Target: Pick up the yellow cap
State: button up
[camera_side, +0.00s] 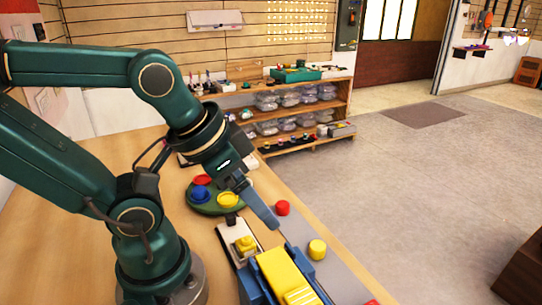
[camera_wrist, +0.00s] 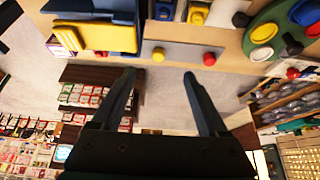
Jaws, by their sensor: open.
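My gripper (camera_wrist: 160,75) is open and empty, with its two dark fingers spread apart. A round yellow cap (camera_side: 317,249) sits on the grey strip, right of and below the fingertip. In the wrist view, this yellow cap (camera_wrist: 158,54) lies just beyond the fingertips, between their lines. Another yellow round piece (camera_side: 228,200) sits on a green plate at the left. Which one the task names I cannot tell.
A red cap (camera_side: 283,208) is on the grey strip (camera_side: 345,285), close to the fingertip; it also shows in the wrist view (camera_wrist: 209,59). A blue and yellow block (camera_side: 285,275) stands left of the strip. The green plate (camera_side: 207,208) also holds red and blue pieces.

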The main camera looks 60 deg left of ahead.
jog(key=m+g, duration=0.2)
jog(key=g, duration=0.2)
send_over(318, 245)
notch_tip(318, 245, down, 4)
jog(key=f, duration=0.1)
notch_tip(318, 245, down, 4)
jog(key=shift+w+r+g, duration=0.1)
jog(key=shift+w+g, duration=0.05)
jog(key=shift+g, duration=0.45)
jog(key=shift+f, duration=0.45)
jog(key=shift+s+f, duration=0.2)
jog(key=shift+f, duration=2.4)
